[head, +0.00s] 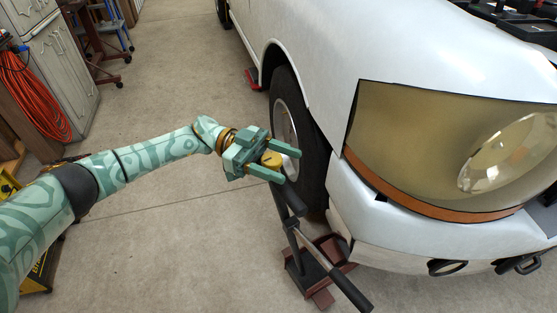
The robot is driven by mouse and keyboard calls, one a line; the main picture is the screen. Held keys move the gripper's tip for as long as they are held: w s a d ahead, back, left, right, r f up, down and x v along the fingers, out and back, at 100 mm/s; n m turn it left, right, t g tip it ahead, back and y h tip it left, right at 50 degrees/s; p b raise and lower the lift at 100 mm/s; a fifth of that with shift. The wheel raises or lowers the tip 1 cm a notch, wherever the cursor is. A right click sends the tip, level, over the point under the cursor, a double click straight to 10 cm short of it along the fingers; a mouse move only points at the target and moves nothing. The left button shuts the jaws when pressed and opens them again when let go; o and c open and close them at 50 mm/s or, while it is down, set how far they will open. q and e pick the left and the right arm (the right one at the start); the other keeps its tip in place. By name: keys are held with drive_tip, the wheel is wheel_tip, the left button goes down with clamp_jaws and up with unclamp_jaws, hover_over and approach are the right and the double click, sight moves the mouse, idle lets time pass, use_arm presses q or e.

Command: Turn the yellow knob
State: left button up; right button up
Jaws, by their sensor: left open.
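The yellow knob (271,159) shows between the fingers of my left gripper (281,162), at the top of the dark jack handle (291,200). My left gripper is open, with one green finger on the far side of the knob and the other on the near side. I cannot tell whether either finger touches the knob. Part of the knob is hidden by the gripper. My right gripper is not in view.
A red floor jack (323,262) stands on the concrete beside the white pickup (340,40) and its front wheel (290,128). A headlight (450,140) is at the right. An orange hose (32,97) hangs at the left. Open floor (170,240) lies below my arm.

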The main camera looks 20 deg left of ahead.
use_arm(q)
drive_tip(key=w+a+b, duration=0.3)
drive_tip(key=a+b, duration=0.1)
drive_tip(key=a, duration=1.2)
drive_tip(key=shift+b, duration=0.4)
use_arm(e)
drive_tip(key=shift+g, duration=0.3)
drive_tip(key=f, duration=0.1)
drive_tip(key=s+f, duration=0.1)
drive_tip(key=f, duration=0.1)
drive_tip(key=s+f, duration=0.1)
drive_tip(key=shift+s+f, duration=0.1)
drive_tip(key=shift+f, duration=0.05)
use_arm(q)
drive_tip(key=shift+f, duration=0.1)
